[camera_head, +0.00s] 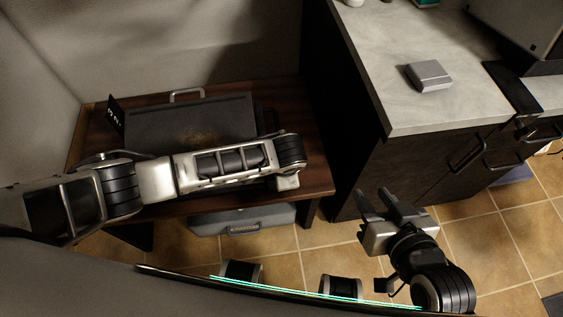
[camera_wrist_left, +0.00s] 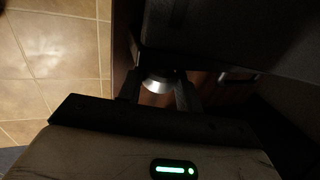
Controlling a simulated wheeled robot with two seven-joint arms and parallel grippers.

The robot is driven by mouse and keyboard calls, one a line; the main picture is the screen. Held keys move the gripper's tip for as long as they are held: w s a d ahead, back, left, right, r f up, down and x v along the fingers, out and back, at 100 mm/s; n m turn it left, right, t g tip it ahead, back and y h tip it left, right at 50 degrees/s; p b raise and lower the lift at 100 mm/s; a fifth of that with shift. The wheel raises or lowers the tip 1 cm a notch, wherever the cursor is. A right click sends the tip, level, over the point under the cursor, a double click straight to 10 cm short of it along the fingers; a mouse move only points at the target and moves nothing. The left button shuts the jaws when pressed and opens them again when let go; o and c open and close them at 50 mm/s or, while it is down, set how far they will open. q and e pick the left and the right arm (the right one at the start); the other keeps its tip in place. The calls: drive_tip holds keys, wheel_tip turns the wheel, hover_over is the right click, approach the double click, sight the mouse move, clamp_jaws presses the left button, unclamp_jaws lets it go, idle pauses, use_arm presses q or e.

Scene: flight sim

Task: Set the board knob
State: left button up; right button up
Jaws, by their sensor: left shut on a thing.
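A dark flat-topped appliance (camera_head: 190,122) with a brownish patch on top and a metal handle at its back stands on the wooden table. I take it for the board. In the left wrist view, a silvery round knob (camera_wrist_left: 157,86) sits at its front, between the fingers of my left gripper (camera_wrist_left: 160,92), which is shut on it. The head view hides this knob and gripper behind my left arm. The knob's setting cannot be read. My right gripper (camera_head: 376,198) is open and empty, above the floor beside the counter.
The wooden table (camera_head: 318,175) stands in the corner, with a grey case (camera_head: 240,219) on the floor below. A counter (camera_head: 400,105) with a small grey box (camera_head: 429,76) stands at the right. A small black sign (camera_head: 115,115) is beside the appliance. Tiled floor is open at lower right.

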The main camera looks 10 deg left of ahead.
use_arm(q)
drive_tip(key=shift+d, duration=0.1)
use_arm(e)
drive_tip(key=shift+d+r, duration=0.1)
drive_tip(key=shift+r, duration=0.25)
use_arm(q)
drive_tip(key=o, duration=1)
drive_tip(key=p+v, duration=0.5)
drive_tip(key=v, duration=1.1)
drive_tip(key=shift+s, duration=0.2)
use_arm(e)
drive_tip(key=r, duration=0.3)
drive_tip(key=shift+d+r, duration=0.15)
drive_tip(key=shift+d, duration=0.05)
use_arm(q)
drive_tip(key=shift+f, duration=0.1)
